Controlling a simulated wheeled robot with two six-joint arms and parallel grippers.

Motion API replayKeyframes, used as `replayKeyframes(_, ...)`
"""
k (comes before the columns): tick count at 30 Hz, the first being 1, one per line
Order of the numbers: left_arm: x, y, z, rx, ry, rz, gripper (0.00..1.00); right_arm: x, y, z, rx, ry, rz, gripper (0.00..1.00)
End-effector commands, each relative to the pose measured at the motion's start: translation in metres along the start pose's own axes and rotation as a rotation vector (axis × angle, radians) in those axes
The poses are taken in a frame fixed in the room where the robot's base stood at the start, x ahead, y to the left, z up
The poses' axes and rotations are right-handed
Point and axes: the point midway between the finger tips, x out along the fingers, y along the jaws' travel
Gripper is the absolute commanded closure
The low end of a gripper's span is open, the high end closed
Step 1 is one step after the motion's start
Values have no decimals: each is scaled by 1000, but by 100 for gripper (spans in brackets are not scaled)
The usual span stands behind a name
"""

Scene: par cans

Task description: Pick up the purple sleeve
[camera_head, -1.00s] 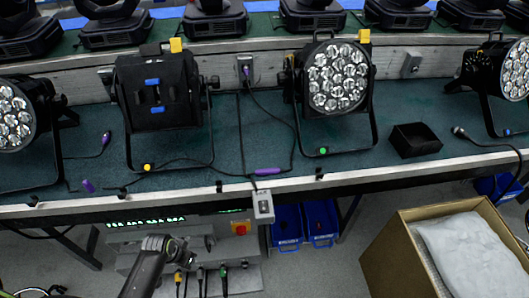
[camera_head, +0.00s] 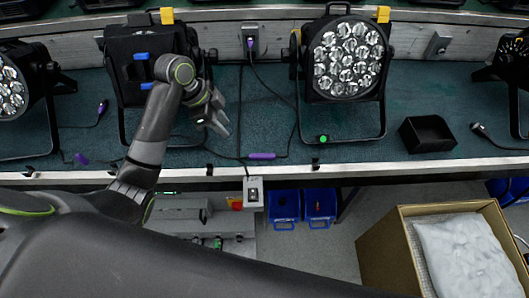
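A purple sleeve (camera_head: 262,156) lies on the teal bench top near its front edge, along a dark cable. A smaller purple piece (camera_head: 82,158) lies at the left near the front edge, and another purple piece (camera_head: 102,107) is on a cable end behind it. My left gripper (camera_head: 220,118) is above the bench, in front of the black lamp with blue marks, up and left of the purple sleeve and apart from it. Its fingers are small and seen at an angle, so their opening is unclear. My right gripper is not in view.
Dark cables cross the bench. A cardboard box (camera_head: 385,246) and blue bins (camera_head: 284,207) stand below the front edge.

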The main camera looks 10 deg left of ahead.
Motion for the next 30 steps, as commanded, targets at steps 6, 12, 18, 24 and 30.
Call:
replayKeyframes(6,15,-1,-5,30,7,15,71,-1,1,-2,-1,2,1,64)
replayKeyframes(12,58,-1,-6,26,7,16,71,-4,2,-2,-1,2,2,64)
replayKeyframes(18,98,-1,-6,28,5,12,71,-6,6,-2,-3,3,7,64)
replayKeyframes(24,116,-2,-5,29,3,9,71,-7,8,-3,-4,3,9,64)
replayKeyframes(30,131,-2,-7,27,4,11,71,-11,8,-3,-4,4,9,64)
